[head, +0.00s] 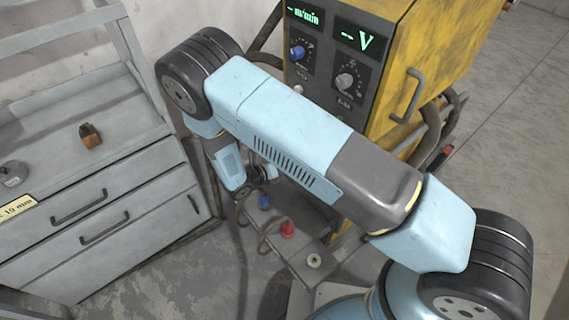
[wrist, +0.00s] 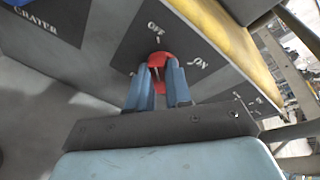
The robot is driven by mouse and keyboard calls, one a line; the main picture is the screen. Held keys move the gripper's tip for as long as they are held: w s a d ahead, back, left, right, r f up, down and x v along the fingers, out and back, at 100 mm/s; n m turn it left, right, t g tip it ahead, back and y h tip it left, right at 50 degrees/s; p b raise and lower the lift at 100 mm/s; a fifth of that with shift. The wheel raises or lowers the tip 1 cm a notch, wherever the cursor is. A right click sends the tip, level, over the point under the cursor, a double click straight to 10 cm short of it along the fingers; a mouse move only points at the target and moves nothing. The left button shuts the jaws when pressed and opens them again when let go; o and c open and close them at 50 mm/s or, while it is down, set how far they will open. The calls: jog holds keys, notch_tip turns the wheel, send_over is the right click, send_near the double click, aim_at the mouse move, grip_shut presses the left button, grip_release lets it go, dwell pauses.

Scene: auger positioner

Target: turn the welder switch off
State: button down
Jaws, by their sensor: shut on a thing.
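The welder (head: 425,50) is a yellow cabinet with a dark front panel, lit green displays and knobs, at the upper right of the head view. In the wrist view, its red rotary switch (wrist: 161,60) sits on a dark plate (wrist: 128,48) marked OFF at the top and ON to the right. My gripper (wrist: 160,78) has its two blue fingers shut on the red switch, one on each side. The fingers hide part of the switch, and I cannot tell which mark it points to.
A grey drawer cabinet (head: 95,215) stands at the left, with an orange-brown block (head: 90,135) and a grey round object (head: 13,174) on top. Below my arm, red (head: 287,229) and blue (head: 264,202) connectors and cables show. A bent handle (head: 408,97) sticks out from the welder's side.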

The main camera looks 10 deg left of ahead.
jog(key=c, duration=1.1)
grip_release()
jog(key=shift+a, duration=0.1)
jog(key=shift+o, duration=0.2)
jog(key=v, duration=1.3)
jog(key=shift+s+a, duration=0.25)
jog(key=shift+s, duration=0.05)
